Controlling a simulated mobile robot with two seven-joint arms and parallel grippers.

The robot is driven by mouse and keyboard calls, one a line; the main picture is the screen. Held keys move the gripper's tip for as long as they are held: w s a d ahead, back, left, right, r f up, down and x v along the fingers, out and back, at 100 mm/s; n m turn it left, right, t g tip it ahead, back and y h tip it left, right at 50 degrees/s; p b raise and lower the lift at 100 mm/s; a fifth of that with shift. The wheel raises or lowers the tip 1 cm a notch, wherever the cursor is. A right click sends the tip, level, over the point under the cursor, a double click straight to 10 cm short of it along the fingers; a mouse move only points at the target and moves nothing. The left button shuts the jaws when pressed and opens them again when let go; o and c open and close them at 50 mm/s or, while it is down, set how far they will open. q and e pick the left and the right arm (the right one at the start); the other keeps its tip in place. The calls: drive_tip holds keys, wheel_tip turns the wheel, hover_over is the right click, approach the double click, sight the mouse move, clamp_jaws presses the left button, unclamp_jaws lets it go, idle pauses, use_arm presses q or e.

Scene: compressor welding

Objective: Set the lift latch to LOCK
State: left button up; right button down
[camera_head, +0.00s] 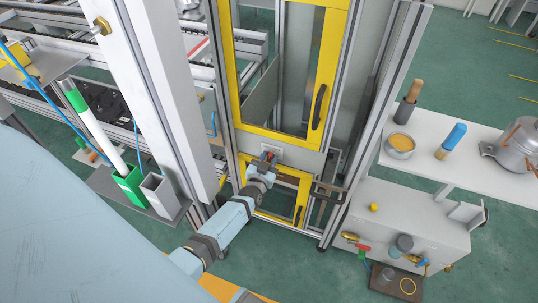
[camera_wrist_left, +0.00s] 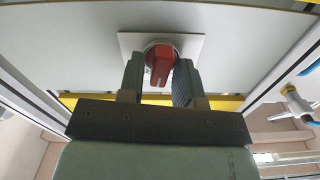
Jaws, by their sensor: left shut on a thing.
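The lift latch (camera_wrist_left: 159,63) is a red rotary knob on a white square plate (camera_wrist_left: 190,42), fixed to a grey panel. My left gripper (camera_wrist_left: 159,84) is shut on the red knob, one finger on each side. In the head view the latch (camera_head: 268,155) is small and partly covered by my left gripper (camera_head: 264,163), below the yellow-framed door. Any LOCK marking on the plate is too small or hidden to read. My right gripper is not in view.
The tall yellow-framed door (camera_head: 315,138) with a black handle stands above the latch. A lower yellow frame (camera_head: 290,176) is just beneath. A grey cabinet (camera_head: 400,225) and a white table (camera_head: 440,150) with tools stand on the right. A white post (camera_head: 160,90) rises on the left.

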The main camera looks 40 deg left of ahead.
use_arm(q)
drive_tip(key=n, duration=0.4)
drive_tip(key=shift+n, duration=0.3)
drive_tip(key=shift+s+a+f+n+b, duration=0.1)
drive_tip(key=shift+n+b, duration=0.3)
drive_tip(key=shift+n, duration=1.6)
drive_tip(key=o, duration=0.6)
drive_tip(key=shift+o, duration=0.2)
drive_tip(key=v, duration=1.4)
